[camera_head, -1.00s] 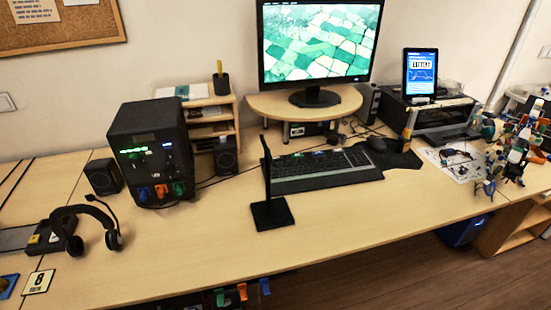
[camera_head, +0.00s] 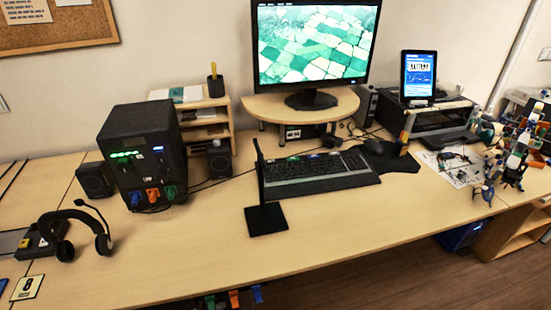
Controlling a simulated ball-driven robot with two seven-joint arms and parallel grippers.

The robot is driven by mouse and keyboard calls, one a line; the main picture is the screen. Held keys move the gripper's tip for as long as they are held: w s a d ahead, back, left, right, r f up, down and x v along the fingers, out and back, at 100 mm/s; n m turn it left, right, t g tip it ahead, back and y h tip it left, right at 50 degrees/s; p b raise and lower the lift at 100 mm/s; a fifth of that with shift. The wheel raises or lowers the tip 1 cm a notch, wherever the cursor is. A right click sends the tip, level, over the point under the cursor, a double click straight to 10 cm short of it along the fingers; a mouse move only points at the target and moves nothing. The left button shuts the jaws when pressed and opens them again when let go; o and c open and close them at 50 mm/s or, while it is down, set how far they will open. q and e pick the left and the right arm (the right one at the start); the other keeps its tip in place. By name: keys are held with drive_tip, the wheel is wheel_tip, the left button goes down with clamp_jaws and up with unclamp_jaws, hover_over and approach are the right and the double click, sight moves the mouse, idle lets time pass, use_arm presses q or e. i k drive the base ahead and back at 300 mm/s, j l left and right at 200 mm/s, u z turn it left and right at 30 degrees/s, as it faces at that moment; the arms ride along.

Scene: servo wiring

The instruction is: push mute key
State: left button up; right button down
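No key can be clearly read as a mute key. A dark key box (camera_head: 38,240) lies at the desk's left end, with a yellow key (camera_head: 24,243) and a pale key on top. A black headset (camera_head: 84,222) with a boom microphone lies over and beside this box and hides part of it. A black keyboard (camera_head: 318,171) with a grey wrist rest lies in front of the monitor; its key labels are too small to read. Neither of my grippers shows in the head view.
A black stand (camera_head: 265,218) rises in front of the keyboard. A black cabinet (camera_head: 143,157) with green lights stands left of centre. A numbered card (camera_head: 27,288) lies near the front left. A multicoloured jointed assembly (camera_head: 515,155) stands at the right. The desk's front middle (camera_head: 170,240) is clear.

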sight(270, 161)
drive_tip(key=i+l, duration=0.3)
drive_tip(key=l, duration=0.15)
drive_tip(key=i+l, duration=0.35)
drive_tip(key=l+u, duration=0.1)
drive_tip(key=u, duration=1.25)
